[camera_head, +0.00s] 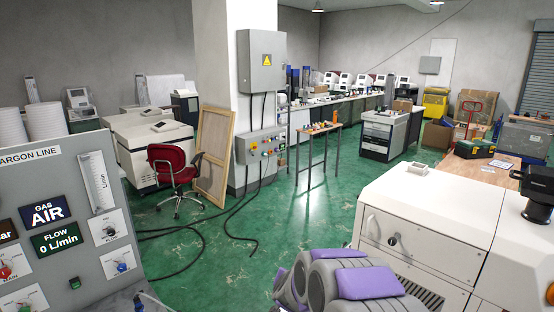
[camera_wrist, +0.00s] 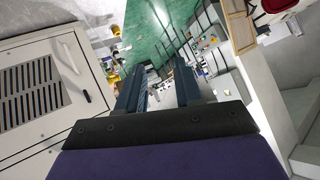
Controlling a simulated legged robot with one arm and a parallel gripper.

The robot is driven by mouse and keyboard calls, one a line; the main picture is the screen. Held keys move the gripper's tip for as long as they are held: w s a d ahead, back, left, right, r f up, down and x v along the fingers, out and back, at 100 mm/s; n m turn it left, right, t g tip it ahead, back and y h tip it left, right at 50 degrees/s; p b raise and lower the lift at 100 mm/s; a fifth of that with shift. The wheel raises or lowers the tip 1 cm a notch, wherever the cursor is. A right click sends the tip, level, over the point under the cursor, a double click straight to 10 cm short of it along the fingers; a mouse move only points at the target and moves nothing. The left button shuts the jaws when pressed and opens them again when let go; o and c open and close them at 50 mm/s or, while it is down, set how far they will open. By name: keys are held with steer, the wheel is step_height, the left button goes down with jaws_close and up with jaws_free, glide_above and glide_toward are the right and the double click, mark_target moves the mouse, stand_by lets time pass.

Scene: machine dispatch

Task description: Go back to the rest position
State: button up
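My gripper (camera_wrist: 159,70) shows in the wrist view as two dark fingers standing apart, with nothing between them. Its fingers point out over the green floor (camera_wrist: 146,35), and no object touches them. In the head view, part of my grey and purple arm shows at the bottom centre, beside the white machine (camera_head: 430,215). The fingers cannot be made out in that view.
A grey gas panel (camera_head: 75,225) stands close at the left. A red chair (camera_head: 175,172) and a wooden frame (camera_head: 213,150) stand near the pillar. Black cables (camera_head: 190,235) lie on the floor. A small table (camera_head: 312,130) stands beyond open green floor.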

steer(key=s+a+r+n+g+y+b, duration=0.1)
steer(key=s+r+n+g+y, duration=0.15)
steer(key=s, duration=0.75)
steer(key=s+a+r+n+g+y+b, duration=0.1)
steer(key=s+r+g+b, duration=0.15)
steer(key=s, duration=0.65)
steer(key=s+d+g+h, duration=0.1)
steer(key=s+d, duration=0.3)
steer(key=s, duration=0.7)
steer(key=s+d+n+g+h+b, duration=0.1)
steer(key=s+d+g, duration=0.2)
steer(key=s, duration=0.7)
steer(key=s+d+g+h+b, duration=0.1)
steer(key=s+d+g, duration=0.2)
steer(key=s, duration=0.8)
steer(key=shift+s+d+f+g, duration=0.35)
steer(key=shift+d+g, duration=0.05)
steer(key=shift+d, duration=0.4)
